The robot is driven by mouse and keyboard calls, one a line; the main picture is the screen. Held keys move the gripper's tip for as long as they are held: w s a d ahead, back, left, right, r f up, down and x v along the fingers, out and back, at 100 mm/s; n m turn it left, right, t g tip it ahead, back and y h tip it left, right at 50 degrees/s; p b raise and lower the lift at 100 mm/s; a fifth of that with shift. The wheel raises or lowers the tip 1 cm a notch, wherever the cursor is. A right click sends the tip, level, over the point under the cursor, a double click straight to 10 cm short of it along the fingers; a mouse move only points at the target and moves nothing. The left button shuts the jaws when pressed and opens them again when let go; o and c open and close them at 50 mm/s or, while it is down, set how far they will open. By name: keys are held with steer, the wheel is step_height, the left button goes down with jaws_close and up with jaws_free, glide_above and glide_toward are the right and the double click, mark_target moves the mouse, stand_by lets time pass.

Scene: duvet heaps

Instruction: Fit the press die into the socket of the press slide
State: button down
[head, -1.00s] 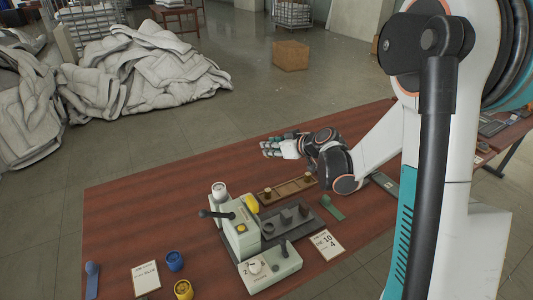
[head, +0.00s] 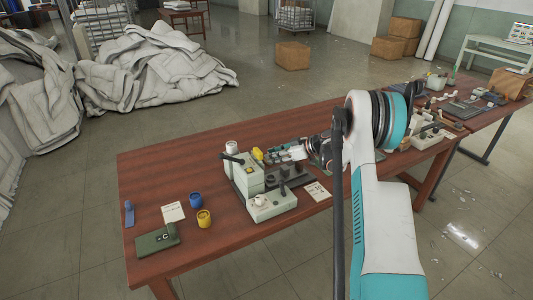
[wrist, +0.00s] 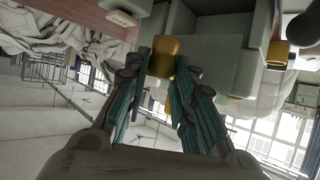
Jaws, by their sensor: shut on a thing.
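My gripper (wrist: 170,78) has its teal fingers shut on a brass-yellow piece, which I take to be the press die (wrist: 166,48). A pale block-like part of the press (wrist: 213,62) fills the upper middle of the wrist view, close to the die. The socket of the slide is not clearly visible, and I cannot tell whether the die touches it.
A dark plate with posts (head: 283,181) lies right of the press. The table's left rear (head: 175,162) is clear.

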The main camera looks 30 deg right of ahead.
mark_target(275, 171)
steer(key=shift+f, duration=0.15)
steer(key=shift+s, duration=0.1)
stand_by(0.3)
steer(key=shift+f+b, duration=2.3)
steer(key=shift+f, duration=0.6)
steer(key=shift+b, duration=0.6)
steer(key=shift+f+b, duration=0.9)
steer(key=shift+f, duration=0.35)
steer(key=c, duration=1.2)
jaws_free()
steer(key=shift+c, duration=0.2)
